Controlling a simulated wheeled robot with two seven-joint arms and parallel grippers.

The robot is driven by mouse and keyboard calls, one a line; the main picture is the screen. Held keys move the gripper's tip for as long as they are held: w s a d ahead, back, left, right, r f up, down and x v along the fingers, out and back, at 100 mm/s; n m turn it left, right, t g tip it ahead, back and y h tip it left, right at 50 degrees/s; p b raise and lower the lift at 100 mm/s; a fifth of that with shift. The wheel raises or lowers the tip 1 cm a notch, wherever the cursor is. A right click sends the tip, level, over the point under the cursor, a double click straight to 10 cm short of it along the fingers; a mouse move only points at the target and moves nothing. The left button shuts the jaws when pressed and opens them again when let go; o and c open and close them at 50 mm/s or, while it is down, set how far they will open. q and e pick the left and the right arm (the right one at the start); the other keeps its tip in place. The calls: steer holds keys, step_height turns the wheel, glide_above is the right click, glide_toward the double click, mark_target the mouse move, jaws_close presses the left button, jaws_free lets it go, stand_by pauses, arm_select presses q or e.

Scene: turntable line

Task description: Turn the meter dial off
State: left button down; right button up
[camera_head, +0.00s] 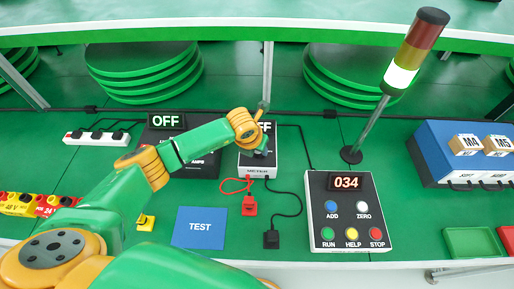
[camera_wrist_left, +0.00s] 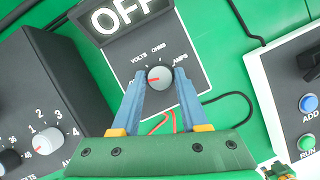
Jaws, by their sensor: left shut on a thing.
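The meter (camera_head: 258,165) is a small box with a white-edged panel near the middle of the bench, under a display (camera_wrist_left: 125,18) that reads OFF. Its round grey dial (camera_wrist_left: 160,78) has a red pointer mark aimed left, below the VOLTS label; OHMS and AMPS labels stand above and to the right. My left gripper (camera_head: 263,152) is over the meter panel. In the left wrist view its two blue fingers are on either side of the dial, shut on it. In the head view the arm's end hides the dial and part of the display. My right gripper is not in view.
A black box (camera_head: 180,160) with knobs and an OFF display stands left of the meter. A button panel (camera_head: 347,235) reading 034 is at right, with a signal tower (camera_head: 400,75) behind. Red and black leads run in front of the meter. A blue TEST mat (camera_head: 199,238) lies nearby.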

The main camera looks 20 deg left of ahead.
arm_select(q)
steer(key=shift+c, duration=2.2)
jaws_free()
steer(key=b+v, duration=0.1)
steer(key=v, duration=0.6)
